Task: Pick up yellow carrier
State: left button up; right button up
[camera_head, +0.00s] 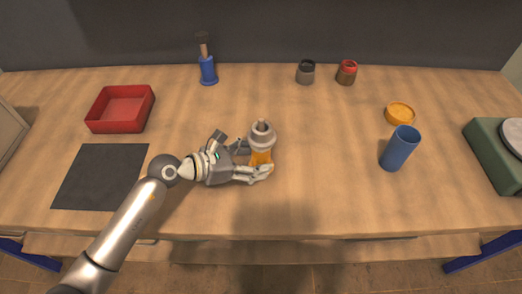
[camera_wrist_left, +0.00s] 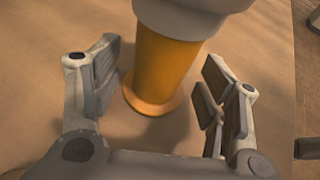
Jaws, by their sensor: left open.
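The yellow carrier (camera_head: 261,157) stands upright on the wooden table, near the middle front, with a grey ring-shaped part on its top (camera_head: 262,136). In the left wrist view the carrier's orange-yellow body (camera_wrist_left: 165,65) flares out at its foot, and the grey part (camera_wrist_left: 190,15) hides its upper end. My left gripper (camera_head: 258,160) reaches in from the left, low over the table. Its fingers (camera_wrist_left: 165,85) are open, one on each side of the carrier, with gaps visible between them and the body. My right gripper is not in view.
A red tray (camera_head: 120,125) and a dark mat (camera_head: 101,177) lie at left. A blue cup (camera_head: 399,148), a yellow dish (camera_head: 400,114) and a green device (camera_head: 497,154) are at right.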

pick_arm(q)
jog(key=shift+w+d+f, duration=0.2)
jog(key=shift+w+d, duration=0.1)
jog(key=shift+d, duration=0.3)
jog(key=shift+w+d+f, duration=0.25)
jog(key=shift+d, duration=0.1)
jog(key=c, duration=0.4)
jog(key=shift+s, duration=0.1)
jog(key=c, duration=0.9)
jog(key=shift+r, duration=0.1)
grip_shut()
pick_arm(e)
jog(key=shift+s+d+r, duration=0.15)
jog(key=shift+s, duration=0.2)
pick_arm(q)
jog(key=shift+r, duration=0.1)
